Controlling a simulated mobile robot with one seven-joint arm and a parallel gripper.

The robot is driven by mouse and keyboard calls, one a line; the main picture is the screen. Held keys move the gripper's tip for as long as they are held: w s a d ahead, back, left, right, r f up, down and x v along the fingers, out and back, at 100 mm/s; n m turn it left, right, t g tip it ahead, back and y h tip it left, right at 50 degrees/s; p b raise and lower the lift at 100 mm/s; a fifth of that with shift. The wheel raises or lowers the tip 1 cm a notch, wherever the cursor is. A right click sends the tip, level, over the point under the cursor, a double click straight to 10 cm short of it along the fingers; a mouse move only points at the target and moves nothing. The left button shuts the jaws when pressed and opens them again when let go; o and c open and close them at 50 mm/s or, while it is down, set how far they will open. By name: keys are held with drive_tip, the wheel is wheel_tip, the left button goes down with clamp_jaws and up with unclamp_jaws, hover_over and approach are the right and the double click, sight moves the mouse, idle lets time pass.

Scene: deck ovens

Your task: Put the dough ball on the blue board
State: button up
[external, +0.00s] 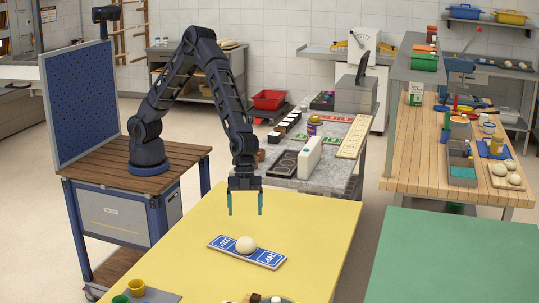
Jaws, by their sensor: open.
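The dough ball (246,245), round and pale cream, rests on the blue board (268,258). The board is a flat blue strip with white markings and lies at a slant on the yellow table (315,226). My gripper (245,204) points straight down above the table, behind and above the dough ball. Its two teal fingers are spread apart with nothing between them. The fingers are clear of the ball and the board.
Yellow and green cups (136,287) stand at the table's front left, with a partly cut-off dish (270,299) at the front edge. The table around the board is clear. A green table (455,258) lies right; a cluttered grey counter (338,176) stands behind.

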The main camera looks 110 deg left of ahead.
drive_tip(key=s+a+r+n+t+y, duration=0.1)
drive_tip(key=s+a+r+n, duration=0.1)
drive_tip(key=s+a+r, duration=0.45)
drive_tip(key=s+a+r+n+y, duration=0.15)
drive_tip(key=s+a+r, duration=0.25)
drive_tip(key=a+r, duration=0.55)
drive_tip(key=s+a+r+n+t+y, duration=0.1)
drive_tip(key=s+a+r+n, duration=0.1)
drive_tip(key=s+a+r, duration=0.6)
drive_tip(key=s+a+n, duration=0.4)
drive_tip(key=s+a, duration=0.5)
drive_tip(key=s, duration=0.3)
drive_tip(key=s+a+r+n+t, duration=0.1)
drive_tip(key=s+a+n, duration=0.3)
drive_tip(key=s+a, duration=0.5)
drive_tip(key=s, duration=0.3)
drive_tip(key=shift+s+a+y, duration=0.15)
drive_tip(key=shift+a+y, duration=0.1)
drive_tip(key=shift+y, duration=0.1)
